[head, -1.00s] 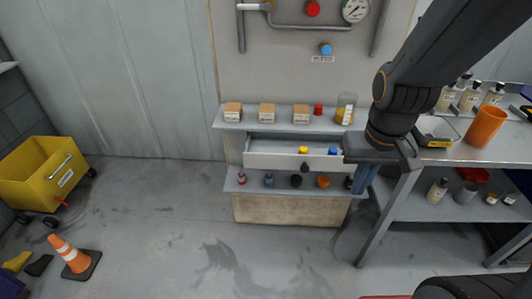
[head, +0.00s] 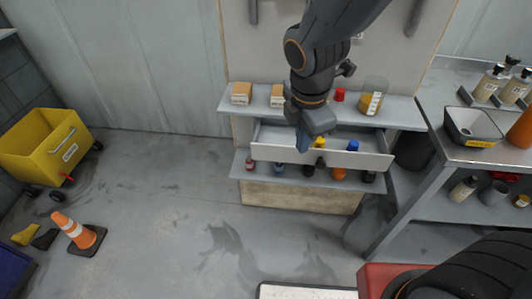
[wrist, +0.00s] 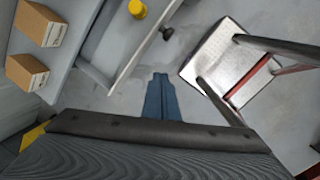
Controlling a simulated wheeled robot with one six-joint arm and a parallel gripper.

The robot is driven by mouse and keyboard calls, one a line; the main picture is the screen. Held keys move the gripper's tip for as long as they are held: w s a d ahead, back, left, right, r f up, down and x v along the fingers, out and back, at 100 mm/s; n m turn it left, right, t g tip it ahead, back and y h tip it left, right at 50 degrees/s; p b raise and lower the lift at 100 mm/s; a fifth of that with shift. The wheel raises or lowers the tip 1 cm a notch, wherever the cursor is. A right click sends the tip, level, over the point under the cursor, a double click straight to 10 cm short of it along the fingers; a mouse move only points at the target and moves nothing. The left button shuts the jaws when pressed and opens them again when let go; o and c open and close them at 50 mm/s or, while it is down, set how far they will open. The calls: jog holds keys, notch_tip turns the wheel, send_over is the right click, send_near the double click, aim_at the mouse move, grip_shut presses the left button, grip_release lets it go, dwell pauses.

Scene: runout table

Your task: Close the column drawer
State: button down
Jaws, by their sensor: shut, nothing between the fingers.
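The column drawer (head: 275,153) is a pale grey drawer under the upper shelf, and it stands pulled out. A yellow item (head: 320,142) and a blue item (head: 353,146) are inside it. A dark knob (head: 320,163) is on its front, and it also shows in the wrist view (wrist: 167,33). My gripper (head: 303,142) points down by the drawer, left of the yellow item, in the head view. In the wrist view its blue fingers (wrist: 161,95) are together and empty, apart from the drawer front (wrist: 150,50). Whether it touches the drawer is unclear in the head view.
Small boxes (head: 241,93) and a beaker (head: 372,96) stand on the upper shelf (head: 410,118). Bottles stand on the lower shelf (head: 240,172). A metal table (head: 455,150) is at right. A yellow cart (head: 45,145) and cone (head: 75,230) are left. The middle floor is clear.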

aim_at(266, 152)
jog(key=a+n, duration=0.8)
jog(key=n, duration=0.3)
jog(key=shift+n+t, duration=0.3)
jog(key=shift+n, duration=0.3)
jog(key=x, duration=0.3)
jog(key=a+b+x, duration=0.1)
jog(key=x, duration=0.3)
jog(key=w+x, duration=0.1)
jog(key=x, duration=0.3)
jog(key=shift+a+r+b, duration=0.15)
jog(key=shift+b, duration=0.15)
jog(key=shift+w, duration=0.8)
jog(key=shift+w+p, duration=0.1)
jog(key=shift+p, duration=0.25)
